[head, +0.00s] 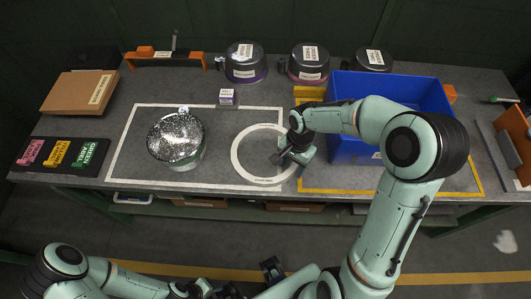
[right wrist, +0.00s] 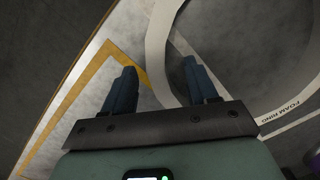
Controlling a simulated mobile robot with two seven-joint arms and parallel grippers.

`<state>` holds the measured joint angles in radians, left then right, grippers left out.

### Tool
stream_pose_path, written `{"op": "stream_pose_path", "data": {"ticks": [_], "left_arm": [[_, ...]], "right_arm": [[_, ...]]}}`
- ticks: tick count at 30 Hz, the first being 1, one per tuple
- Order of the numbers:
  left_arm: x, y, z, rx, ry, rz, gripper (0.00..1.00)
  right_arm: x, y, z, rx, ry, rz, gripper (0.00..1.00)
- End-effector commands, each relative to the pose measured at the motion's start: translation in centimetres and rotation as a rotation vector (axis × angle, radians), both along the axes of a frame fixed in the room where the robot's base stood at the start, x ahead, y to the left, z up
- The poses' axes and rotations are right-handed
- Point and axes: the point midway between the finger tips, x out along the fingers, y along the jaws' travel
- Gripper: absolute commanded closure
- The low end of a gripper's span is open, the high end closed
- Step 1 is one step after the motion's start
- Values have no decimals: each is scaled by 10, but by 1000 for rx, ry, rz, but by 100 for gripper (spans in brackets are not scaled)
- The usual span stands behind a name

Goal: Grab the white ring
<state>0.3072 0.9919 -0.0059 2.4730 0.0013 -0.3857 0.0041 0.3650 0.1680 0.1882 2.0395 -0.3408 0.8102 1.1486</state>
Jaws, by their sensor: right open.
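The white ring (head: 237,155) lies flat on the grey table, near the middle, with "FOAM RING" printed on it. It also shows in the right wrist view (right wrist: 157,42), running between and below the fingers. My right gripper (head: 284,158) is over the ring's right side and hides part of it. In the right wrist view the right gripper (right wrist: 159,68) is open and empty, one finger on each side of the ring's band; the height gap is hard to judge. My left arm is low at the bottom left, and its gripper's jaws are not clear.
A blue bin (head: 349,148) stands close right of the ring inside a yellow outline. A shiny lidded pot (head: 176,140) stands left, and a small labelled box (head: 228,97) behind. Several pots line the back. The table between pot and ring is clear.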

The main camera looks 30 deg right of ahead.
Motion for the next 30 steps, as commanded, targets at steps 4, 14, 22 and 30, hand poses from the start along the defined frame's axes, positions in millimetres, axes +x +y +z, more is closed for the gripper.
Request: {"op": "stream_pose_path", "data": {"ticks": [4, 14, 22, 30], "left_arm": [[0, 0, 0, 0, 0, 0, 57], [0, 0, 0, 0, 0, 0, 57], [0, 0, 0, 0, 0, 0, 57], [2, 0, 4, 0, -2, 0, 57]], "right_arm": [[0, 0, -1, 0, -1, 0, 42], [0, 0, -1, 0, -1, -1, 100], [0, 0, 1, -1, -1, -1, 100], [1, 0, 30, -2, -5, -1, 100]]}}
